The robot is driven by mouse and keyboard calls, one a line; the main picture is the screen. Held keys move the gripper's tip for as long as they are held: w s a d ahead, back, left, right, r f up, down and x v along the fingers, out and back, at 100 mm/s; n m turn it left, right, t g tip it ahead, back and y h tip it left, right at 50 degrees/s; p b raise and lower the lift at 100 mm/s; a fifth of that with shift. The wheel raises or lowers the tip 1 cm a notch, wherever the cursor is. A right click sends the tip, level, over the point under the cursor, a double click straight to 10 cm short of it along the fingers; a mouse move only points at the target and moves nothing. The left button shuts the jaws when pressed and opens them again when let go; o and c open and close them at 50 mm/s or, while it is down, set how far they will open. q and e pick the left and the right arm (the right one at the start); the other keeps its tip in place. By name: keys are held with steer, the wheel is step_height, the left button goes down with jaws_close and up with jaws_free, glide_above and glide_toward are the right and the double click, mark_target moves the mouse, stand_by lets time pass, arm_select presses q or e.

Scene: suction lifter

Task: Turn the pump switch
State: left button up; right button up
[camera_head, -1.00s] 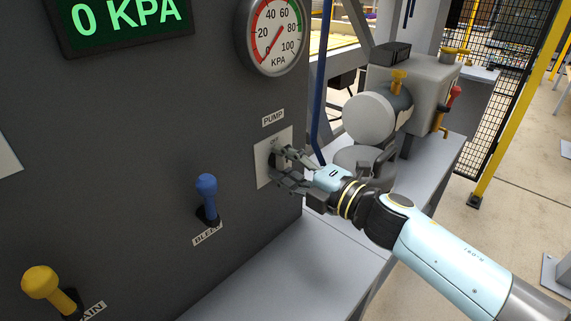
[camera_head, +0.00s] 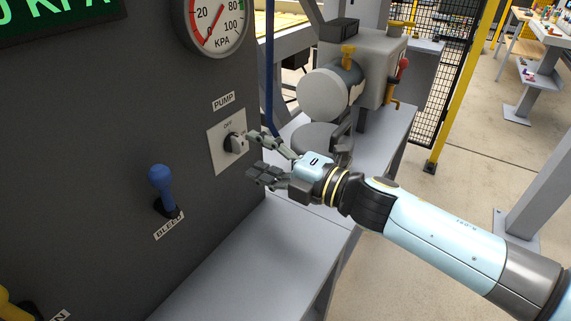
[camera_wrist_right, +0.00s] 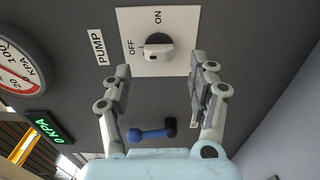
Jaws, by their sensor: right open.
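The pump switch (camera_head: 236,143) is a small knob on a light plate (camera_head: 218,158) under the PUMP label, on the dark panel. In the right wrist view the knob (camera_wrist_right: 158,46) is white and dark, with OFF and ON printed around it; its pointer lies nearer OFF. My right gripper (camera_head: 254,157) is open just in front of the plate, at the right of the knob. In the right wrist view its spread fingers (camera_wrist_right: 160,78) stand below and to both sides of the knob, holding nothing. My left gripper is not in view.
A blue bleed lever (camera_head: 162,184) stands on the panel left of the switch. A KPA gauge (camera_head: 218,22) is above, and a green display (camera_head: 50,18) is at upper left. Pump machinery (camera_head: 335,92) stands on the grey bench (camera_head: 260,265) behind my right arm.

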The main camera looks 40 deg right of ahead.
steer(key=v, duration=0.7)
steer(key=shift+s, duration=0.25)
steer(key=shift+d, duration=0.1)
